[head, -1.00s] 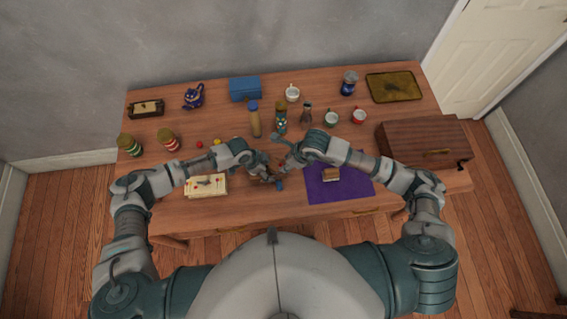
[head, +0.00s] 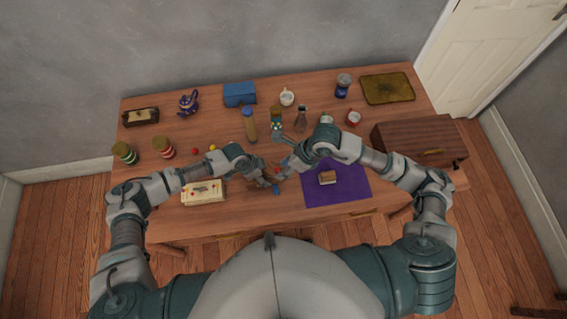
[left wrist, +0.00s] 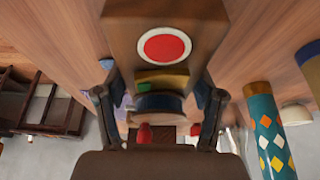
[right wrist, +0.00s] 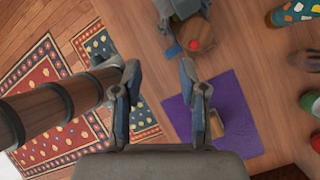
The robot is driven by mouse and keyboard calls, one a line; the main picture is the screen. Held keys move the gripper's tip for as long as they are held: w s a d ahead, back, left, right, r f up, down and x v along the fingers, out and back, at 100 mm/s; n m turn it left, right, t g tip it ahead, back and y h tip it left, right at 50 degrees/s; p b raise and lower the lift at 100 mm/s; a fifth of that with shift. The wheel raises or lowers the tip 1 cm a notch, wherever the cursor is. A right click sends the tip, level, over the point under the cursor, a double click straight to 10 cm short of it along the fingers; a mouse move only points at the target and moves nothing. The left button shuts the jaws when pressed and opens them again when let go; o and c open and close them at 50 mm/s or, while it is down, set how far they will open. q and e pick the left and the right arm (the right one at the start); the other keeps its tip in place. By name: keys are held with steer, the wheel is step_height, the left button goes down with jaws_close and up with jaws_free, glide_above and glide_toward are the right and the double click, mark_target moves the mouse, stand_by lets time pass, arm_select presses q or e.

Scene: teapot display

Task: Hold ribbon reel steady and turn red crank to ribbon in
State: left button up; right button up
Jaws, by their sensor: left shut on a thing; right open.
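The ribbon reel appears as a round wooden piece with a red spot (right wrist: 205,36) in the right wrist view, in front of my left gripper (head: 264,174). In the left wrist view a wooden body (left wrist: 165,15) with a white-ringed red disc fills the space between the fingers of my left gripper (left wrist: 158,88), which is shut on it. The red spot may be the crank; its arm is not clear. My right gripper (right wrist: 160,70) is open and empty, close to the reel but apart from it. In the head view the grippers partly hide the reel.
A purple mat (head: 348,190) with a small brown block (head: 327,177) lies right of the grippers. A cream box (head: 203,193) is at left. Bottles, mugs and a patterned jar (left wrist: 265,130) stand behind.

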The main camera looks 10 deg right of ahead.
steer(key=s+a+r+g+y, duration=0.3)
steer(key=s+a+r+y, duration=0.1)
steer(key=s+a+y, duration=0.15)
step_height(320, 180, up, 14)
steer(key=w+a+f+m+t+y, duration=0.1)
steer(key=a+m+t+y, duration=0.15)
steer(key=m+y, duration=0.65)
steer(key=w+d+f+m+t+h, duration=0.1)
steer(key=w+d+m+t+h, duration=0.3)
steer(key=m+t, duration=0.45)
steer(key=w+d+f+m+t+h, duration=0.1)
steer(key=w+d+m+t+h, duration=0.1)
steer(key=w+d+m+t, duration=0.65)
steer(key=m+g+h, duration=0.5)
steer(key=m+g, duration=0.3)
steer(key=m, duration=0.5)
glide_toward(279, 170)
steer(key=x, duration=0.7)
steer(key=r+x, duration=0.1)
steer(key=x, duration=0.2)
steer(key=shift+w+a+f, duration=0.1)
steer(key=shift+w+a, duration=0.05)
steer(key=shift+a, duration=0.3)
